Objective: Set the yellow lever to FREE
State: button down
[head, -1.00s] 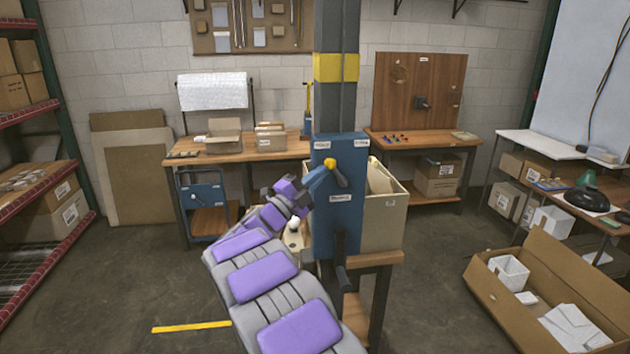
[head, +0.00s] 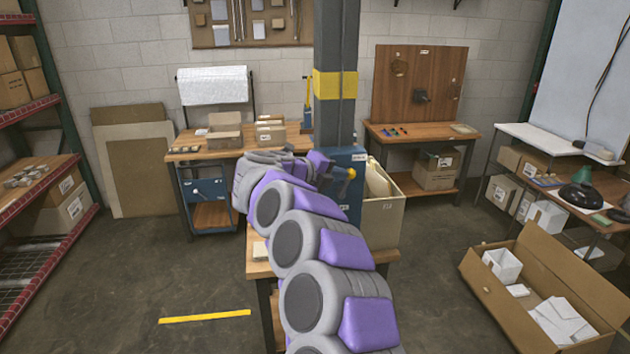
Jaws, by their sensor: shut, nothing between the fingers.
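The yellow lever (head: 350,173) is on the front of a blue panel (head: 345,153) fixed to a dark post. Its yellow end leans up and to the right, towards a small white label (head: 358,157) too small to read. My gripper (head: 338,172) is shut and empty, just left of the yellow end; I cannot tell whether it touches it. My purple and grey arm covers the left and lower parts of the panel, including any labels there.
The post (head: 336,125) rises behind the panel. A tan bin (head: 383,222) stands close on the right. An open carton (head: 545,290) with white boxes lies on the floor at right. A workbench (head: 235,150) stands behind left.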

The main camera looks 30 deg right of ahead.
aim_at(352, 174)
jog(key=y+p, duration=0.1)
jog(key=d+y+p, duration=0.1)
jog(key=p, duration=0.1)
jog(key=d+m+p, duration=0.1)
jog(key=shift+s+r+y+p, duration=0.25)
jog(key=shift+r+y+p, duration=0.05)
jog(key=shift+r+y, duration=0.1)
jog(key=shift+s+d+f+y+p, duration=0.2)
jog(key=shift+d+y+p, duration=0.25)
jog(key=shift+p, duration=0.5)
jog(key=shift+f, duration=0.1)
jog(key=shift+f, duration=0.1)
jog(key=shift+y, duration=0.25)
